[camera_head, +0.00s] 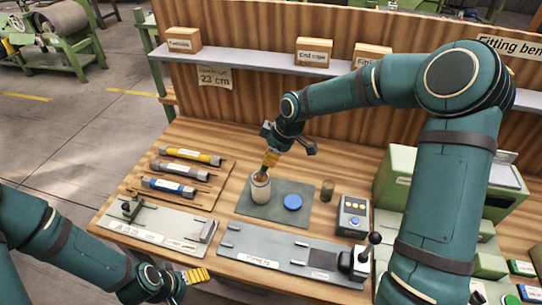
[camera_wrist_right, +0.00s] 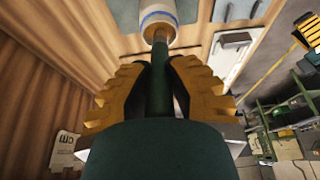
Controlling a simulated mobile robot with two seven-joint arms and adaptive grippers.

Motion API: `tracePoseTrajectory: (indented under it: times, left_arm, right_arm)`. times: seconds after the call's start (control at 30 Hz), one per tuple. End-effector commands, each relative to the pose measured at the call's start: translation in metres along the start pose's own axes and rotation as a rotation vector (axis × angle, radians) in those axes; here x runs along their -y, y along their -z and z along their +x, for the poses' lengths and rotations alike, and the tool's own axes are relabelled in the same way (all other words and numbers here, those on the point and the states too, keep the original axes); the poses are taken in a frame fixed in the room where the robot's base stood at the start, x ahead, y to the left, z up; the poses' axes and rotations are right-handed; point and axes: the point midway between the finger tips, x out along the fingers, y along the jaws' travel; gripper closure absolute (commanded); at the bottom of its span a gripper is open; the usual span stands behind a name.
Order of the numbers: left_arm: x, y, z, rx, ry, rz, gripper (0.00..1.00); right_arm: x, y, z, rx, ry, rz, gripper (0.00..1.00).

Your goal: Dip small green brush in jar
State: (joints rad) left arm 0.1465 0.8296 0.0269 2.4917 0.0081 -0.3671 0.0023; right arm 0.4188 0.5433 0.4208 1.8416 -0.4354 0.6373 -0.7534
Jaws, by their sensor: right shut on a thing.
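The jar (camera_head: 260,193) is a pale, cylindrical container standing on a grey-green mat in the middle of the bench. My right gripper (camera_head: 270,160) is above it, shut on the small green brush (camera_head: 264,171). The brush points down, with its lower end at the jar's mouth; how deep it reaches is hidden. In the right wrist view, the right gripper's yellow ridged fingers (camera_wrist_right: 158,88) flank the dark green brush handle (camera_wrist_right: 159,70), and its tan end meets the jar (camera_wrist_right: 158,16). My left gripper (camera_head: 196,277) is at the bench's front left edge, away from the jar; its opening is unclear.
A blue round lid (camera_head: 292,202) lies on the mat (camera_head: 265,212), right of the jar. A small dark cylinder (camera_head: 327,191) and a grey device (camera_head: 352,216) stand further right. A lever fixture (camera_head: 355,262) is in front. A shelf (camera_head: 250,61) runs behind.

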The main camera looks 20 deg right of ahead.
Motion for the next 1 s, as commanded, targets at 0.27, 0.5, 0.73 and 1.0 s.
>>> tracePoseTrajectory:
  times: [0.27, 0.5, 0.73, 1.0]
  left_arm:
    - [0.0, 0.0, 0.001, 0.0, 0.0, 0.0, 0.18]
    - [0.0, 0.0, 0.001, 0.0, 0.0, 0.0, 0.18]
    - [-0.002, 0.001, -0.005, 0.0, 0.0, 0.0, 0.18]
    - [-0.007, 0.002, -0.018, 0.0, 0.0, 0.0, 0.18]
  right_arm:
    - [0.0, -0.001, 0.001, 0.001, 0.002, 0.001, 1.0]
    - [0.001, -0.001, 0.002, 0.002, 0.002, 0.001, 1.0]
    - [0.001, 0.002, -0.006, 0.002, 0.002, 0.0, 1.0]
    - [0.0, 0.009, -0.025, 0.0, 0.0, 0.0, 1.0]
